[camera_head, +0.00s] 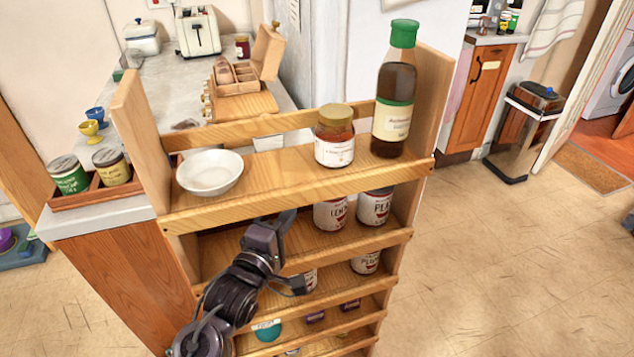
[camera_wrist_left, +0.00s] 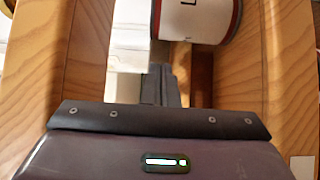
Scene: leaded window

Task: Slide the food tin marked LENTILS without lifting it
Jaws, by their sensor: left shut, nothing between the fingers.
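The tin marked LENTILS (camera_head: 330,213) is a white tin with dark lettering on the second shelf of the wooden rack; only part of its label reads. Its upper part is hidden by the top shelf's front rail. It also shows in the left wrist view (camera_wrist_left: 196,18), where an "L" is visible, ahead and right of the fingers. My left gripper (camera_head: 286,221) reaches in at the second shelf, left of the tin, shut and empty. My right gripper is in neither view.
A tin marked PEA (camera_head: 375,208) stands right of the lentils tin. Above, the top shelf holds a white bowl (camera_head: 210,172), a jar (camera_head: 334,140) and a green-capped bottle (camera_head: 394,95). Front rails (camera_head: 330,252) border the shelves. Second-shelf space left of the gripper looks clear.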

